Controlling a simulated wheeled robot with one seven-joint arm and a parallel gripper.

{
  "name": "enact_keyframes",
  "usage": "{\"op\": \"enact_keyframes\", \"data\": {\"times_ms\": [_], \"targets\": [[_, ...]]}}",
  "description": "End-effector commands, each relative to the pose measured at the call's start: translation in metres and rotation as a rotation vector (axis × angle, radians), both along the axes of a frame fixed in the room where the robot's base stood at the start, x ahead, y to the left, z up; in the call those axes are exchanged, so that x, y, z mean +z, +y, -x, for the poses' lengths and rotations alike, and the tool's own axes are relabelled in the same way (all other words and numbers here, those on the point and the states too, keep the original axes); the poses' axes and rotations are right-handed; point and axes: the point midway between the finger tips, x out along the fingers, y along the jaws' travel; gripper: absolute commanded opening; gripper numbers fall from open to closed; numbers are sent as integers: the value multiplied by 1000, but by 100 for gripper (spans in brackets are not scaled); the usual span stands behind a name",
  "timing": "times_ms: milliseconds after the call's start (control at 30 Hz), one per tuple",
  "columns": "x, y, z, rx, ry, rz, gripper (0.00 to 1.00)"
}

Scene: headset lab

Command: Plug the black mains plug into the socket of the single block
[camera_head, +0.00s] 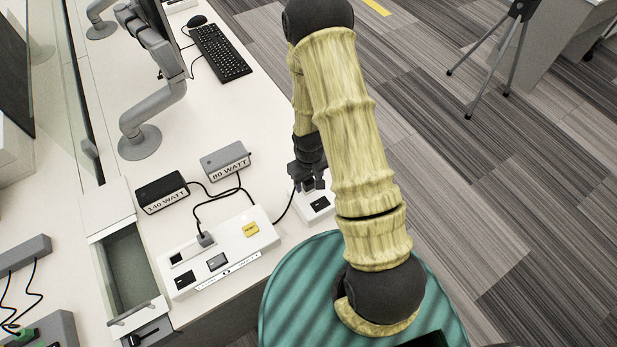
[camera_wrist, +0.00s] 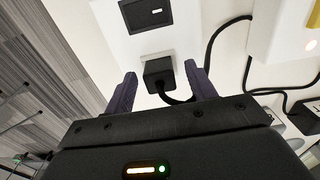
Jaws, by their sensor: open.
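The black mains plug (camera_wrist: 158,71) sits against the top face of the white single block (camera_wrist: 112,27) in the wrist view, its cable leaving toward my gripper. A black switch (camera_wrist: 148,13) with a white mark lies farther along the block. My gripper (camera_wrist: 160,75) is open, one finger each side of the plug with gaps showing. In the head view my gripper (camera_head: 309,181) is low over the single block (camera_head: 311,217) and hides most of the plug.
Left of the single block stands a longer white block (camera_head: 222,246) with a grey plug (camera_head: 205,240) and a yellow button (camera_head: 251,229). Behind are the 140 WATT box (camera_head: 162,193) and 80 WATT box (camera_head: 226,161). A black cable (camera_head: 285,211) crosses between the blocks.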

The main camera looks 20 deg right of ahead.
Motion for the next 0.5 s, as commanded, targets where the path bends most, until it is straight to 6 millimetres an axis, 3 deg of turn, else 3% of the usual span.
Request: {"op": "enact_keyframes", "data": {"times_ms": [233, 500], "targets": [[12, 0, -1, -1, -4, 0, 56], [50, 0, -2, -1, -6, -1, 56]]}}
